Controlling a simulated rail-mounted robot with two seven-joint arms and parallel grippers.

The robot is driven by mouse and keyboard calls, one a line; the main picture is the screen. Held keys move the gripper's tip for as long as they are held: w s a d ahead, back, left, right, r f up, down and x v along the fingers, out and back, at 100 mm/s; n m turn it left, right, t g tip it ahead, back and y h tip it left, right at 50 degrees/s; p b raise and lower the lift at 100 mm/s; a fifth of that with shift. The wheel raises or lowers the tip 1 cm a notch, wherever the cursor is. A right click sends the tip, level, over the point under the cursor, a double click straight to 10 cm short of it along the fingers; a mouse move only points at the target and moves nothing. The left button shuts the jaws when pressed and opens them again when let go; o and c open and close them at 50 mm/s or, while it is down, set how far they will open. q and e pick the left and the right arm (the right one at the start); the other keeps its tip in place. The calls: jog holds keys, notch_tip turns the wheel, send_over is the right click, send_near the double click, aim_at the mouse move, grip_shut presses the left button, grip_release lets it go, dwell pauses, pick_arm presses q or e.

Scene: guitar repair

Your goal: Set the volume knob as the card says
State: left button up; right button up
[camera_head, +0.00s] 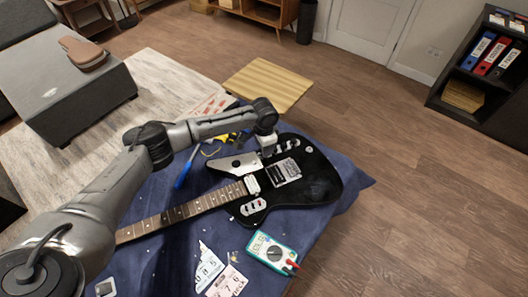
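The black electric guitar (315,182) lies on the blue cloth with its neck toward the lower left. My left gripper (268,151) points down over the guitar's upper edge, at the end of the white pickguard (232,164). Small control parts (291,144) sit just right of the gripper; I cannot tell which is the volume knob, and the gripper may hide it. Whether the fingers are open or touch anything is too small to tell. Two printed cards, one white (209,268) and one pinkish (228,283), lie at the front with large digits. My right gripper is out of view.
A teal multimeter (272,252) with red plugs lies on the blue cloth (180,235) below the guitar body. A blue screwdriver (185,170) and yellow-black tool (229,138) lie near my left arm. A wooden stool or board (267,83) stands behind the table. Floor is clear at right.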

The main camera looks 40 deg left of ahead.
pick_arm(q)
jog(key=shift+f, duration=1.5)
grip_shut()
jog(key=shift+s+r+m+p, duration=0.1)
jog(key=shift+r+m+p, duration=0.15)
jog(key=shift+m+p, duration=1.1)
jog(key=shift+m, duration=0.15)
jog(key=shift+f+m+p, duration=0.2)
jog(key=shift+m+p, duration=0.15)
jog(key=shift+m, duration=0.55)
grip_release()
